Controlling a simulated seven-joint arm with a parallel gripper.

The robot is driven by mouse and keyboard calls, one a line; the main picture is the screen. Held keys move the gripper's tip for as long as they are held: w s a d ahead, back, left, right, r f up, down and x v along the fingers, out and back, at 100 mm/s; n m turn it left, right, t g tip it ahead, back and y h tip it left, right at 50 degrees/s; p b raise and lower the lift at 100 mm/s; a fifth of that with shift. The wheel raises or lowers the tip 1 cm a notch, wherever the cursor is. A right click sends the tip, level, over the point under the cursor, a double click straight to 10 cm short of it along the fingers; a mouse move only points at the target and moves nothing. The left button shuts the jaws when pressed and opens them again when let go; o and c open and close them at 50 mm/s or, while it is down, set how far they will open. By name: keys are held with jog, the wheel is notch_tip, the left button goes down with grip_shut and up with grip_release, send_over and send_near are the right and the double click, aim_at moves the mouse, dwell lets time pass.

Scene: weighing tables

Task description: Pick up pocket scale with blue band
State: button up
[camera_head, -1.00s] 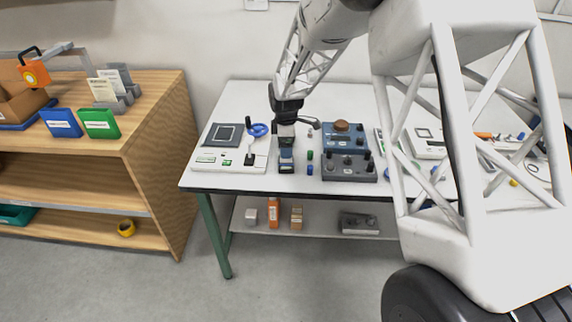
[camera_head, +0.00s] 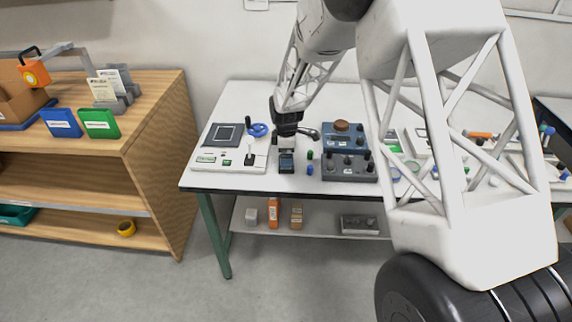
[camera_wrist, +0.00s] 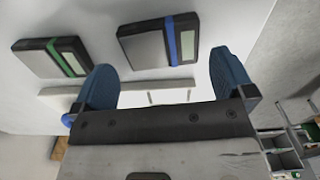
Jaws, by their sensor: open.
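The pocket scale with the blue band (camera_wrist: 158,45) lies in the wrist view just past my fingertips, roughly between them, its band near its right end. Another pocket scale, with a green band (camera_wrist: 50,58), lies to its left. My gripper (camera_wrist: 161,62) is open, with blue finger pads and nothing held.
A white panel device (camera_head: 218,160) stands left of the gripper. A dark blue-grey control box (camera_head: 348,168) with knobs stands to the right. Small green and blue cylinders (camera_head: 310,170) stand close on the gripper's right. The table's front edge is near.

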jog(key=shift+f, duration=1.75)
jog(key=c, duration=0.7)
